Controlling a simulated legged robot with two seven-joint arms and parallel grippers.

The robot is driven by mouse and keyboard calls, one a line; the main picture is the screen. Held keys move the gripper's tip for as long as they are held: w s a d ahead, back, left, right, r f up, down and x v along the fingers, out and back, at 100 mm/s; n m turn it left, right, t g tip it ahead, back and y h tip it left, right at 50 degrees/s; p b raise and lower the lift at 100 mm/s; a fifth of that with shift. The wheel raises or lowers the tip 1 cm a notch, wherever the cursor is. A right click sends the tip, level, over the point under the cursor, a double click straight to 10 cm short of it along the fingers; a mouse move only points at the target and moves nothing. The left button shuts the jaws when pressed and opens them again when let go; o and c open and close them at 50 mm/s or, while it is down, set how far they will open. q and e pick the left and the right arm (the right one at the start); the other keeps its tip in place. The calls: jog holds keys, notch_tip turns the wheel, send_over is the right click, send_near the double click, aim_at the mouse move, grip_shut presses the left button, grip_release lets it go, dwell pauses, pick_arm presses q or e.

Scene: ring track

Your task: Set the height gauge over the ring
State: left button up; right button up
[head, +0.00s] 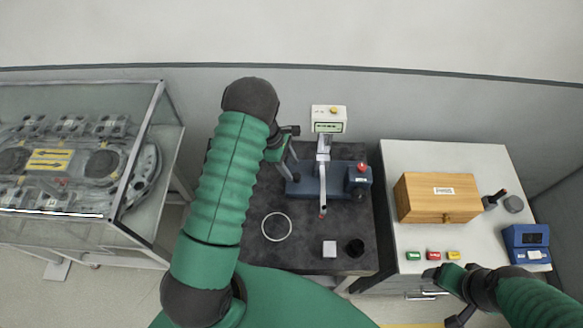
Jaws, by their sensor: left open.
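The height gauge (323,170) stands on the dark table, with a blue base, a pale upright arm and a display box at its top. A thin white ring (276,226) lies flat on the table, left of and in front of the gauge's probe tip (322,214). The tip is not above the ring. My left gripper (287,146) is open beside the left end of the blue base; whether it touches the gauge I cannot tell. My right gripper (448,296) is low at the right, partly hidden by its own arm, its jaw state unclear.
The white table at right holds a wooden box (438,198), coloured buttons (433,255) and a blue device (527,243). A glass-sided case (140,140) stands left.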

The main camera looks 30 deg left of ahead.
aim_at(297, 176)
pick_arm(q)
jog(key=d, duration=0.2)
jog(key=d+f, duration=0.1)
jog(key=d, duration=0.1)
jog(key=shift+s+d+f, duration=0.2)
jog(key=shift+s, duration=0.1)
jog(key=a, duration=0.1)
jog(key=a+f, duration=0.1)
jog(key=a, duration=0.2)
jog(key=shift+w+f, duration=0.2)
jog(key=shift+f, duration=0.05)
jog(key=c, duration=0.5)
jog(key=shift+c, duration=1.2)
jog(key=shift+d+r, duration=0.25)
jog(key=shift+d, duration=0.1)
jog(key=shift+c, duration=1.2)
jog(key=shift+d+r, duration=0.25)
jog(key=shift+d, duration=0.7)
grip_shut()
jog(key=shift+a+f, duration=0.15)
jog(key=shift+a, duration=0.3)
pick_arm(e)
jog(key=shift+s+d+r, duration=0.45)
jog(key=shift+s+d, duration=0.1)
jog(key=shift+d, duration=0.25)
pick_arm(q)
jog(key=shift+d, duration=0.2)
pick_arm(e)
jog(key=shift+d, duration=0.25)
